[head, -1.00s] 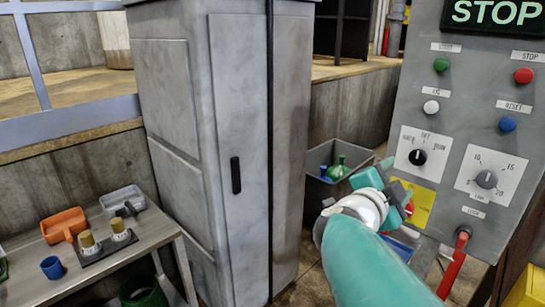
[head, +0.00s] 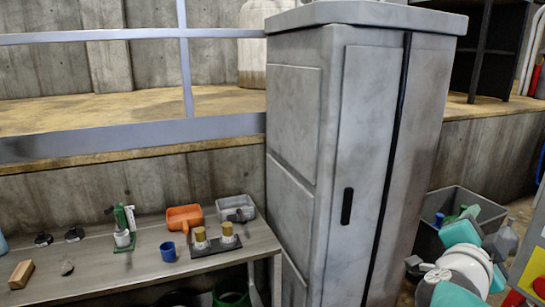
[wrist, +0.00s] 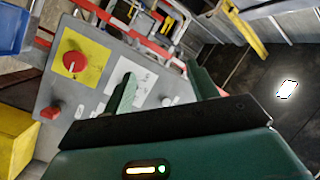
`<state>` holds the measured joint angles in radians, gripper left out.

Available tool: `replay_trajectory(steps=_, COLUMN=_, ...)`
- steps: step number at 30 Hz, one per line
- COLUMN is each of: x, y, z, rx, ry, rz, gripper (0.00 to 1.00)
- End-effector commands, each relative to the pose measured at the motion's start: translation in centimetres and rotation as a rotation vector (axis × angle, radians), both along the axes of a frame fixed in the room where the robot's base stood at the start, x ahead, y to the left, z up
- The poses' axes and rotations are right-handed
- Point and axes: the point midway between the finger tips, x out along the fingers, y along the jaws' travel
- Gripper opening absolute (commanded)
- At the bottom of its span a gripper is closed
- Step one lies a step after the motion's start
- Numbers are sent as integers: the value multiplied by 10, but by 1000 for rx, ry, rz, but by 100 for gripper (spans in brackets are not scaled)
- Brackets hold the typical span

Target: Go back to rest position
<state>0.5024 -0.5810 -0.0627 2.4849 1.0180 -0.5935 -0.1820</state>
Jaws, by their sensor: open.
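My gripper (wrist: 163,84) shows in the wrist view with its two green fingers apart and nothing between them. Behind the fingers is the grey control panel (wrist: 88,100), which looks tilted. It carries a red knob (wrist: 74,63) on a yellow plate and a smaller red control (wrist: 50,112). I cannot tell how far the fingers are from the panel. In the head view my teal and white arm is at the lower right, and its fingertips are not clear there.
A tall grey cabinet (head: 330,120) stands left of my arm. A grey bin (head: 478,200) with bottles is behind my arm. At left, a workbench (head: 100,272) holds an orange container (head: 184,217), a blue cup (head: 168,251) and a grey tray (head: 236,207). A metal railing (head: 130,134) runs behind it.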

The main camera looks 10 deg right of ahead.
Motion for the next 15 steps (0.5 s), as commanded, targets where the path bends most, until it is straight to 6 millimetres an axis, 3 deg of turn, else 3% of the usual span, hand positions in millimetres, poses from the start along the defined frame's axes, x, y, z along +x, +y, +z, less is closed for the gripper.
replay_trajectory(steps=1, x=25, y=25, z=-1, rx=-8, ry=40, rz=136, gripper=59)
replay_trajectory(steps=3, x=55, y=64, z=-7, rx=-16, ry=116, rz=326, gripper=59)
replay_trajectory(steps=7, x=88, y=143, z=-30, rx=-31, ry=297, rz=660, gripper=59)
replay_trajectory(steps=11, x=90, y=216, z=-63, rx=-47, ry=527, rz=944, gripper=59)
replay_trajectory(steps=15, x=61, y=273, z=-104, rx=-71, ry=824, rz=1174, gripper=59)
